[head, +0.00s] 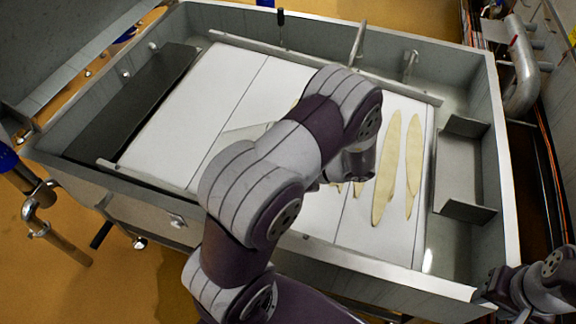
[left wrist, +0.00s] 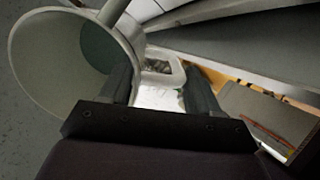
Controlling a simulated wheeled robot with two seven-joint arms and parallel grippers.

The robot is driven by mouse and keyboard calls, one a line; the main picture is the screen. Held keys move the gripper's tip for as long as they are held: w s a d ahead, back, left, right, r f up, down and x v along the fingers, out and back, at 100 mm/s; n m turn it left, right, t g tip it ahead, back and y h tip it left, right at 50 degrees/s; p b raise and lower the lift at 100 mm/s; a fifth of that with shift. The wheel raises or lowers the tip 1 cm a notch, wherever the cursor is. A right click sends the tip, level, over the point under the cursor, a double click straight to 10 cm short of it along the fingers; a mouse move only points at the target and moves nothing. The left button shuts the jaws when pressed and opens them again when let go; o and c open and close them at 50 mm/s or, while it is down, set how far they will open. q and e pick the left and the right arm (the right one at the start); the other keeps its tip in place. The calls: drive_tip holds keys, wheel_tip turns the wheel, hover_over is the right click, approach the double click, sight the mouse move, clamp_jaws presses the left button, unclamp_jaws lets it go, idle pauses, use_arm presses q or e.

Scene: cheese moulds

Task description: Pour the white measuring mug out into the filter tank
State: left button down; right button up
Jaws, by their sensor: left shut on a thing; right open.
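The white measuring mug (left wrist: 62,62) fills the left of the left wrist view, its wide round mouth facing the camera and the visible inside looking empty. Its handle (left wrist: 165,72) shows between the two dark fingers of my left gripper (left wrist: 165,95), which is shut on it. In the head view my left arm reaches over the filter tank (head: 465,270) and hides the left gripper and most or all of the mug. I cannot tell the mug's exact tilt there. My right gripper (head: 498,288) is open at the bottom right corner, by the tank's near right rim.
White panels (head: 165,130) cover much of the tank floor. Long pale yellow shapes (head: 387,170) lie on the right panels. A dark plate (head: 135,100) stands at the left end and a grey bracket (head: 462,165) at the right end. Pipes (head: 522,65) stand beyond the right wall.

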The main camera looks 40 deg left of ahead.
use_arm(q)
drive_tip(key=shift+w+d+r+g+y+b, duration=0.15)
drive_tip(key=shift+g+y+b, duration=0.15)
drive_tip(key=shift+y, duration=0.3)
drive_tip(key=shift+d+r+g+y+b, duration=0.1)
drive_tip(key=shift+g+y+b, duration=0.1)
drive_tip(key=shift+g+y, duration=0.3)
idle(0.7)
drive_tip(key=shift+w+d+r+g+y+b, duration=0.15)
drive_tip(key=shift+g+y+b, duration=0.3)
drive_tip(key=shift+y+b, duration=0.45)
drive_tip(key=shift+w+d+r+g+y+b, duration=0.15)
drive_tip(key=shift+g+y+b, duration=0.4)
drive_tip(key=shift+y, duration=0.65)
idle(0.8)
drive_tip(key=shift+s, duration=0.1)
idle(0.6)
